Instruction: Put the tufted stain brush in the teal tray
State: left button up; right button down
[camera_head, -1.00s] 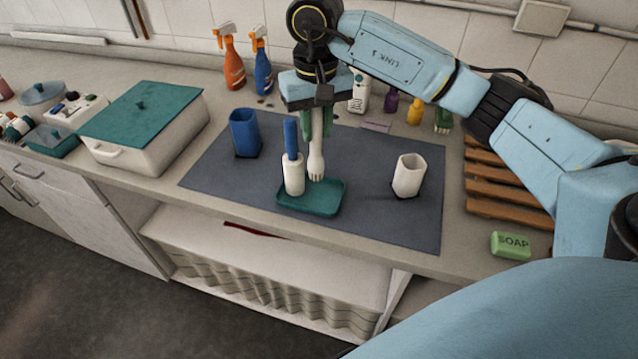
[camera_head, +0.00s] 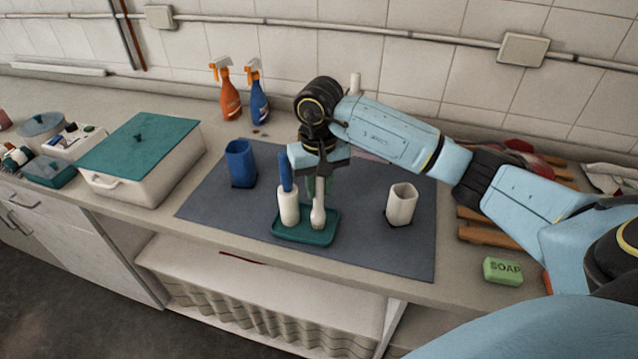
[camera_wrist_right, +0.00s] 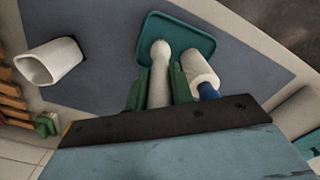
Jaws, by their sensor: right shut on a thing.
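A white brush with a tufted lower end (camera_head: 318,214), which I take as the stain brush, hangs upright in my right gripper (camera_head: 320,188). In the right wrist view, the green fingers (camera_wrist_right: 158,92) are shut on its white handle (camera_wrist_right: 159,72). Its lower end is over the teal tray (camera_head: 300,238), right of centre; whether it touches the floor of the tray I cannot tell. A white roller-like thing with a blue handle (camera_head: 288,205) stands upright at the tray's left, close to the brush. My left gripper is not in view.
The tray lies on a grey mat (camera_head: 370,250). A blue holder (camera_head: 240,162) stands left and a white holder (camera_head: 401,204) right on the mat. Spray bottles (camera_head: 230,95) stand behind. Green soap (camera_head: 502,270) and a wooden rack (camera_head: 485,236) are at the right.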

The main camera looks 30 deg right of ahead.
jog(key=shift+f, duration=0.1)
jog(key=c, duration=1.2)
grip_release()
notch_tip(320, 180, up, 12)
jog(key=shift+r+b, duration=0.15)
jog(key=shift+b, duration=0.4)
